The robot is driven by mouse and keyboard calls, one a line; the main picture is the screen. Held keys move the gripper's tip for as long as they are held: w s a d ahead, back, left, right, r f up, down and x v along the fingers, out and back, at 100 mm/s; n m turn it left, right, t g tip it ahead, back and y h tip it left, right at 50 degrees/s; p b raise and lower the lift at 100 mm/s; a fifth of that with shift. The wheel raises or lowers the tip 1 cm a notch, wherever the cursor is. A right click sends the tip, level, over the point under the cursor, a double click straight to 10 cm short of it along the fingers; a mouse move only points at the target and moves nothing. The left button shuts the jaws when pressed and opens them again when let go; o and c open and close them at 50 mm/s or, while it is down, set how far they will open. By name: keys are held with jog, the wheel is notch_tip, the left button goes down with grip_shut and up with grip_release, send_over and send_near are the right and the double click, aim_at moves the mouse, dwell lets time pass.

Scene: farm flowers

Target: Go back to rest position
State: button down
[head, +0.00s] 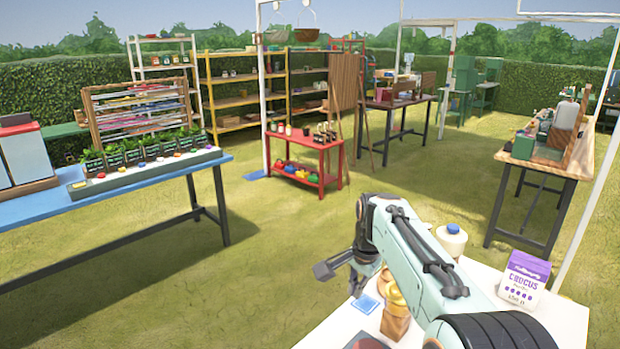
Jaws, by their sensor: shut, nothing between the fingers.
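My gripper (356,284) hangs at the end of my pale green arm, pointing down over the left edge of a white table (560,318). It is shut and holds nothing that I can see. Its fingertips are small and partly hidden by dark parts. A blue square (366,304) lies on the table close by the gripper. A brown and golden item (396,312) stands just right of the gripper, partly hidden behind my arm.
A white bottle (451,241) and a purple and white crocus box (525,279) stand on the table right of my arm. A dark red item (366,341) shows at the bottom edge. A blue table (120,205) with potted plants is left; grass lies between.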

jog(key=s+r+n, duration=0.1)
jog(key=s+r, duration=0.6)
jog(key=s, duration=0.2)
jog(key=s+f+n+g, duration=0.1)
jog(key=s+f+n, duration=0.3)
jog(key=s, duration=0.8)
jog(key=s+f+n+g, duration=0.2)
jog(key=s+f+n, duration=0.2)
jog(key=s, duration=0.9)
notch_tip(320, 180, down, 2)
jog(key=shift+s+a+f+n, duration=0.15)
jog(key=shift+s+a+n, duration=0.1)
jog(key=shift+a+n, duration=0.2)
